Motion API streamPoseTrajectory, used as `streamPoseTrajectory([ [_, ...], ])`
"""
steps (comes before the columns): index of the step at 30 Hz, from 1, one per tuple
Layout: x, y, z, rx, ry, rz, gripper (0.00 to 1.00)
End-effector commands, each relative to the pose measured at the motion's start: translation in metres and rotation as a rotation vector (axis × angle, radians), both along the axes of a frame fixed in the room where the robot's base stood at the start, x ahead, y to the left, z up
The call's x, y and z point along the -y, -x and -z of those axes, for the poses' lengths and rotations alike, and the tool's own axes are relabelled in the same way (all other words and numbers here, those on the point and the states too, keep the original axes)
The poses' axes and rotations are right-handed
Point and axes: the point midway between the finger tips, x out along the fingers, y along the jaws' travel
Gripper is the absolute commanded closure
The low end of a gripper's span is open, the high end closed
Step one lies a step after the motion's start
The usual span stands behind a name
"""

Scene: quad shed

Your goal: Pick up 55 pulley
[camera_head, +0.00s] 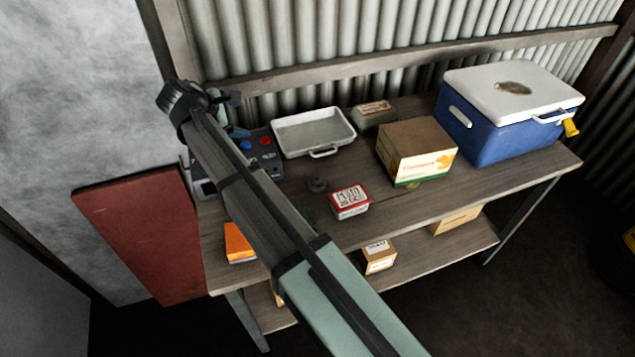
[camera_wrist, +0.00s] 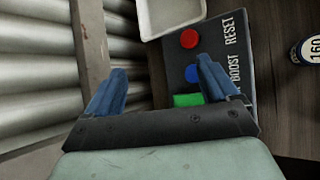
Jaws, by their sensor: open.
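My gripper (camera_head: 230,100) is raised over the far left end of the workbench, above the control box. In the wrist view its two blue fingers (camera_wrist: 165,88) stand wide apart with nothing between them. A small dark grey round part (camera_head: 318,184), possibly a pulley, lies on the bench top left of the red-and-white box, well away from my gripper. I cannot read any number on it. A round item marked 160 (camera_wrist: 311,48), with a white face and blue rim, is cut off at the right edge of the wrist view. No marking 55 is readable.
The control box (camera_head: 262,145) has red, blue and green buttons. A white tray (camera_head: 312,131), red-and-white box (camera_head: 349,201), cardboard box (camera_head: 416,150), green-grey package (camera_head: 373,114) and blue cooler (camera_head: 500,130) stand on the bench (camera_head: 400,218). My arm hides part of the bench's left side.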

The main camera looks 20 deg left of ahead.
Motion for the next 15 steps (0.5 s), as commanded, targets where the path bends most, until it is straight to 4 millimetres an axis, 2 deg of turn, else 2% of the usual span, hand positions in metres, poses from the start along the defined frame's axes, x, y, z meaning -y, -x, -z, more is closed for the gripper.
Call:
streamPoseTrajectory([
  [4, 0.006, -0.008, 0.000, 0.000, 0.000, 0.012, 0.13],
  [8, 0.029, -0.037, -0.002, 0.001, -0.002, 0.056, 0.13],
  [11, 0.060, -0.071, -0.007, 0.005, -0.008, 0.112, 0.13],
  [15, 0.114, -0.115, -0.015, 0.010, -0.019, 0.195, 0.13],
])
